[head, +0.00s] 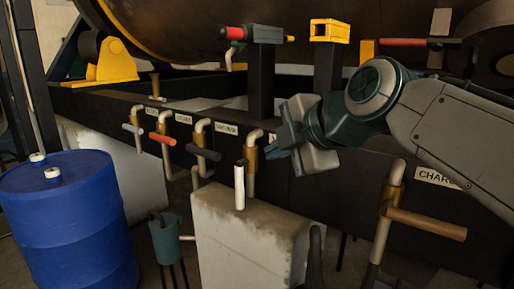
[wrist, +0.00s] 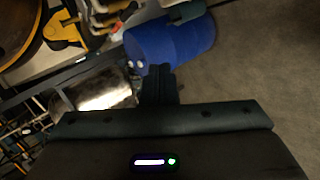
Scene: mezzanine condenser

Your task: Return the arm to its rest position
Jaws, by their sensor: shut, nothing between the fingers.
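My gripper (head: 274,150) is in the middle of the head view, at the end of my arm, which reaches in from the right. It is in front of the dark beam with the labelled valves. In the wrist view my gripper (wrist: 160,72) shows as dark fingers close together, shut with nothing between them. In the head view the fingers are just above and to the right of a white upright handle (head: 239,187). I cannot tell whether they touch the pipe behind it.
Handles stick out along the beam (head: 95,105), one red (head: 163,139), and a wooden handle (head: 428,223) at lower right. A pale block (head: 240,245) stands below my gripper. A blue barrel (head: 70,225) is at left; it also shows in the wrist view (wrist: 180,40), beside open floor.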

